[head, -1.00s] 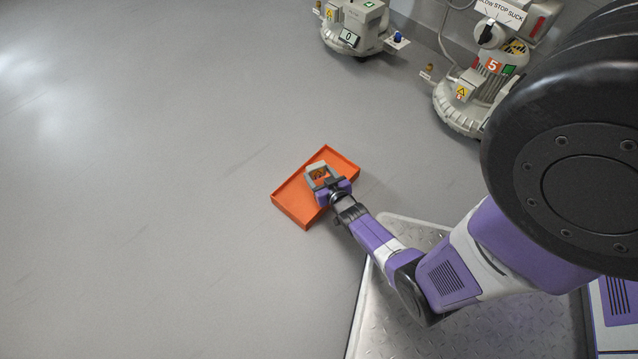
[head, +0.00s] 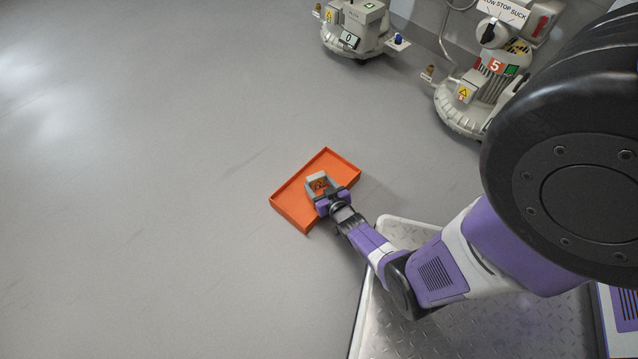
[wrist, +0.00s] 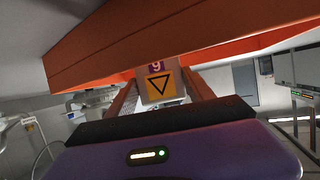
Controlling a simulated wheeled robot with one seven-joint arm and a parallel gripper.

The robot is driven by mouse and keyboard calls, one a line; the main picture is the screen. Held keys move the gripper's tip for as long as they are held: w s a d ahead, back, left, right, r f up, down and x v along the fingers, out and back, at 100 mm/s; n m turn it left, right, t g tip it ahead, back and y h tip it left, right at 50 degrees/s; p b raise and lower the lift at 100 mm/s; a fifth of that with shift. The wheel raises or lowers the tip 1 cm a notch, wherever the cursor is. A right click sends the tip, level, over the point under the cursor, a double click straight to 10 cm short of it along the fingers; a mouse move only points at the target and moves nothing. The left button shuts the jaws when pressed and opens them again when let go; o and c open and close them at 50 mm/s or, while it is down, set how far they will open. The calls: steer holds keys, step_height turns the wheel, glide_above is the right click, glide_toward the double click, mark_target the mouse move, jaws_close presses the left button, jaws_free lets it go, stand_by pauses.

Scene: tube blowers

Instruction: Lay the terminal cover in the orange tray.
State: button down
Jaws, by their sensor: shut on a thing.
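The terminal cover (wrist: 159,86) is a small pale grey piece. In the wrist view it shows a yellow label with a black triangle and a purple patch marked 9. My gripper (head: 320,185) is shut on it, with one finger at each side. In the head view the cover (head: 316,176) appears at the fingertips, over the orange tray (head: 288,208). The tray is a shallow rectangle on the floor, and its orange wall (wrist: 180,40) crosses the top of the wrist view. I cannot tell whether the cover touches the tray floor.
Two grey-beige blower machines stand along the wall at the top: one marked 0 (head: 352,28) and one marked 5 (head: 480,92). A metal tread-plate platform (head: 470,325) lies at the lower right. The grey floor (head: 130,200) left of the tray is clear.

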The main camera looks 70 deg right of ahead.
steer(key=shift+f, duration=0.1)
steer(key=shift+c, duration=1.9)
jaws_free()
